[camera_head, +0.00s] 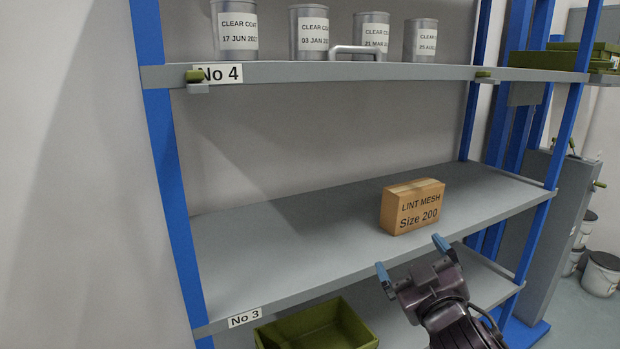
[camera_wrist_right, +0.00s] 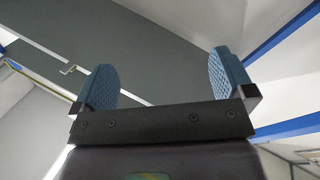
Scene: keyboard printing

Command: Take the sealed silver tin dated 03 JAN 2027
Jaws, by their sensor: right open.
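Several silver tins labelled CLEAR COAT stand in a row on the upper shelf, No 4, in the head view. The tin dated 03 JAN (camera_head: 309,33) is second from the left; the end of its year is hard to read. The tin dated 17 JUN (camera_head: 236,31) stands to its left and the one dated 21 MAR (camera_head: 371,33) to its right. The rightmost tin (camera_head: 420,40) reads 05 AUG or similar. My right gripper (camera_head: 412,258) is open and empty, below and right of the tins, in front of the middle shelf. Its blue fingers (camera_wrist_right: 166,82) show apart in the wrist view.
A LINT MESH box (camera_head: 412,207) sits on the middle shelf (camera_head: 290,235), No 3, beyond my right gripper. A silver handle (camera_head: 354,50) stands at the upper shelf's front edge (camera_head: 400,72). Blue posts (camera_head: 172,170) frame the rack. A green bin (camera_head: 318,328) is below.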

